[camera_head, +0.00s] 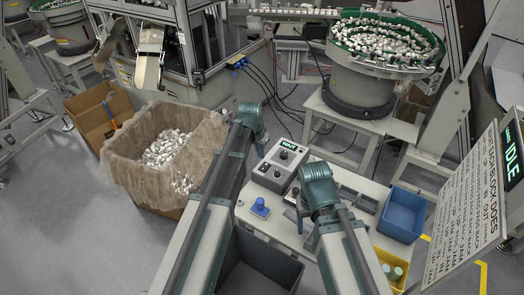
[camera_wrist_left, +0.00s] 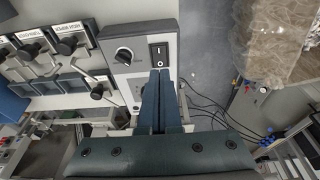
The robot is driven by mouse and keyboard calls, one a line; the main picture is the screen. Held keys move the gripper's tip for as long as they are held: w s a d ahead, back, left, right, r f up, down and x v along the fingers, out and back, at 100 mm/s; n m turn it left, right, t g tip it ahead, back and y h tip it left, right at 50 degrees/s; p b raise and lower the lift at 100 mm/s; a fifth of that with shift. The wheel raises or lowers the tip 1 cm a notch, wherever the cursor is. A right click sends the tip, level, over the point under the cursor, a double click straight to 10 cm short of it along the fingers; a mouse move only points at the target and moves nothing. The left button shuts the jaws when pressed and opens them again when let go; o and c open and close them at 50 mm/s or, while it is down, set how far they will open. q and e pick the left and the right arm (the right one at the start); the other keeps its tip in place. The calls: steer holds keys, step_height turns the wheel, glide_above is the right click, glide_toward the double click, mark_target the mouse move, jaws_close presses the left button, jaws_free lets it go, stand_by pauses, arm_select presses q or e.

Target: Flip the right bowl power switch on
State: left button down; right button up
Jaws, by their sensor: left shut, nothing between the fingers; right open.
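A grey control box (camera_head: 280,164) with a lit WAIT display and round knobs stands on the white bench in the head view. In the left wrist view the control box (camera_wrist_left: 145,42) shows a black rotary knob (camera_wrist_left: 124,56) and a black rocker switch (camera_wrist_left: 159,53) marked I and O. My left gripper (camera_wrist_left: 160,74) is shut and empty, its fingertips close to the lower end of the rocker; whether they touch it I cannot tell. In the head view my left gripper (camera_head: 260,143) is beside the box. My right gripper (camera_head: 301,212) is open over the bench, its fingers partly hidden.
A blue bin (camera_head: 402,214) and a yellow bin (camera_head: 391,264) are at the bench's right. A blue button (camera_head: 260,205) is at its left front. A green-rimmed bowl feeder (camera_head: 362,82) stands behind. Labelled knobs (camera_wrist_left: 66,47) sit left of the box in the wrist view.

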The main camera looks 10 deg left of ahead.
arm_select(q)
steer(key=s+a+r+p, duration=0.1)
steer(key=s+r+p, duration=0.2)
steer(key=r+p, duration=0.2)
steer(key=shift+r, duration=0.6)
arm_select(e)
step_height(320, 180, up, 6)
arm_select(q)
steer(key=shift+a, duration=0.1)
steer(key=s+d+f+g+y+b, duration=0.1)
steer(key=s+d, duration=0.3)
steer(key=s, duration=0.7)
steer(key=s+d+f+g+y+b, duration=0.1)
steer(key=s+d, duration=0.4)
steer(key=s, duration=0.7)
steer(key=shift+f+n+g+b, duration=0.3)
steer(key=shift+f+g+b, duration=0.15)
steer(key=shift+f, duration=0.2)
arm_select(e)
step_height(320, 180, down, 3)
steer(key=shift+r, duration=0.2)
arm_select(q)
steer(key=shift+s+d, duration=0.1)
